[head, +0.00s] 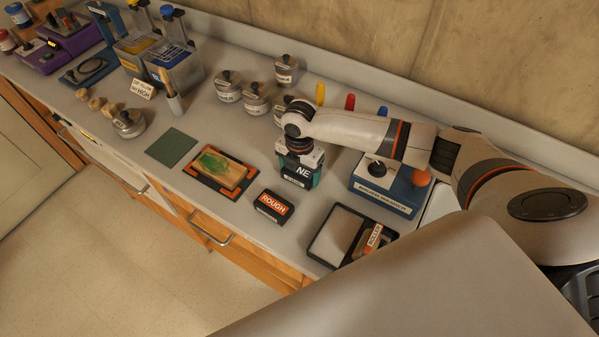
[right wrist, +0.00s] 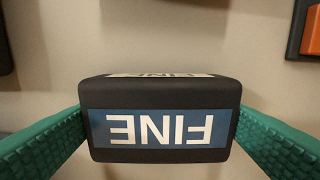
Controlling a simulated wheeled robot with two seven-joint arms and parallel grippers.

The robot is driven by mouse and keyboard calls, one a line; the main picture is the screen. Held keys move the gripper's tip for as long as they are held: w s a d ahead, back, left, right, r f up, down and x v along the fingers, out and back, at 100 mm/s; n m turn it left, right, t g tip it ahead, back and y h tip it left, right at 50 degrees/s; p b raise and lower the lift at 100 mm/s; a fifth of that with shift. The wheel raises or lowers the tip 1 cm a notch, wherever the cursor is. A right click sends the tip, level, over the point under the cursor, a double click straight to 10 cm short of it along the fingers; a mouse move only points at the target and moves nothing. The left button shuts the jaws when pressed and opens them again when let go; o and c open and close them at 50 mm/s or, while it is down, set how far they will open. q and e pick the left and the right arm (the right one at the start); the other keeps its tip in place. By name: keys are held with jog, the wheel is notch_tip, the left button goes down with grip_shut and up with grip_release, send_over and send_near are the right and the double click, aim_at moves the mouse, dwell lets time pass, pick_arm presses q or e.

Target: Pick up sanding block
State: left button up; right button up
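A black sanding block with a blue "FINE" label (right wrist: 160,120) fills the middle of the right wrist view, its lettering upside down. My right gripper (right wrist: 160,135) has a green ribbed finger against each end of it. In the head view the right gripper (head: 298,170) points down around this block, and only "NE" of the label shows between the teal fingers. I cannot tell whether the block touches the counter. A second black block with an orange "ROUGH" label (head: 273,206) lies apart, in front and to the left. My left gripper is not in view.
An orange-edged tray with a wooden piece (head: 219,175) and a green pad (head: 171,147) lie to the left. A black roller tray (head: 334,232) and a blue box (head: 388,190) lie right. Several grey tins (head: 257,100) stand behind. The counter's front edge is close.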

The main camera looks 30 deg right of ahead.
jog(key=shift+c, duration=0.9)
